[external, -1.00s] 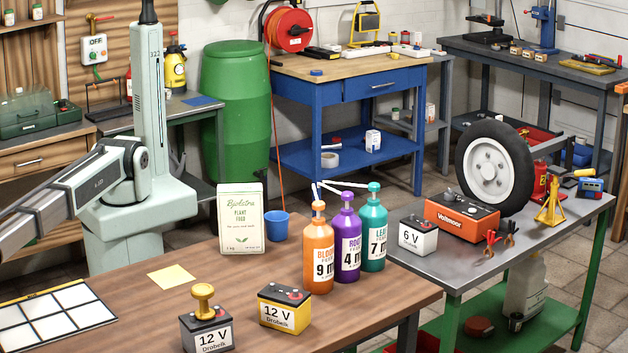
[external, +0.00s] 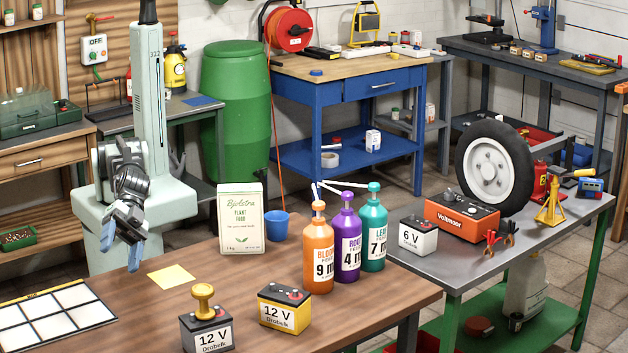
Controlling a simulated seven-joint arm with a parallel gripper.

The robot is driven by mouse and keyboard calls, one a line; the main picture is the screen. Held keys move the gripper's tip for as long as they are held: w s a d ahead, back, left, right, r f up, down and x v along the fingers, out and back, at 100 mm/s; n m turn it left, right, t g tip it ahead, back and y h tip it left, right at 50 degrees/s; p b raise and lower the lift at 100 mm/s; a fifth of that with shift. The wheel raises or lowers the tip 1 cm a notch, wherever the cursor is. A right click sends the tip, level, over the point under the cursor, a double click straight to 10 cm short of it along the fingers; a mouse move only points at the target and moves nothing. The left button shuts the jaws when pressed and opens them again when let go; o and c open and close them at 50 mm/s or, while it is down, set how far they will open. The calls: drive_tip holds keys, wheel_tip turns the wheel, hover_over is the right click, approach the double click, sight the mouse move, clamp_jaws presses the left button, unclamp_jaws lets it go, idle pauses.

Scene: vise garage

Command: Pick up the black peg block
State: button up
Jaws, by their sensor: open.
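I cannot make out a black peg block for certain in the external view. The dark box-shaped things on the brown table are a black 12 V battery (external: 207,332) with a yellow knob on top and a black and yellow 12 V battery (external: 285,309). My gripper (external: 128,240) has blue fingers that point down, at the table's far left side. It is open, with nothing visible between the fingers. It is well apart from both batteries.
A yellow paper (external: 171,276) and a white-celled panel (external: 55,318) lie on the brown table (external: 380,291). A plant food bag (external: 241,218), a blue cup (external: 277,226) and an orange bottle (external: 318,255) stand toward the back. The table's middle is largely clear.

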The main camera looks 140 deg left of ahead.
drive_tip(key=s+a+r+n+t+y, duration=0.1)
drive_tip(key=a+r+n, duration=0.1)
drive_tip(key=a, duration=0.7)
drive_tip(key=a+r+n+t+y, duration=0.1)
drive_tip(key=a+r, duration=0.2)
drive_tip(key=a, duration=0.6)
drive_tip(key=s+a+f+n+g+y, duration=0.25)
drive_tip(key=a+f, duration=0.25)
drive_tip(key=a, duration=0.5)
drive_tip(key=s+a+f+n+g+y, duration=0.15)
drive_tip(key=a+f+n, duration=0.25)
drive_tip(key=a, duration=0.6)
drive_tip(key=s+a+f+n+g+y, duration=0.1)
drive_tip(key=s+a+f+n+g, duration=0.3)
drive_tip(key=a, duration=0.6)
drive_tip(key=s+a+r+n+g+y, duration=0.1)
drive_tip(key=s+a+g, duration=0.1)
drive_tip(key=s+a, duration=0.6)
drive_tip(key=s+a+f+n+g+y, duration=0.1)
drive_tip(key=s+a+f+n+g, duration=0.15)
drive_tip(key=a, duration=0.85)
drive_tip(key=shift+g, duration=0.45)
drive_tip(key=f, duration=0.6)
drive_tip(key=shift+s+a+f, duration=0.1)
drive_tip(key=shift+s+a, duration=0.05)
drive_tip(key=shift+s, duration=0.2)
drive_tip(key=shift+w+f, duration=0.15)
drive_tip(key=shift+f, duration=3.1)
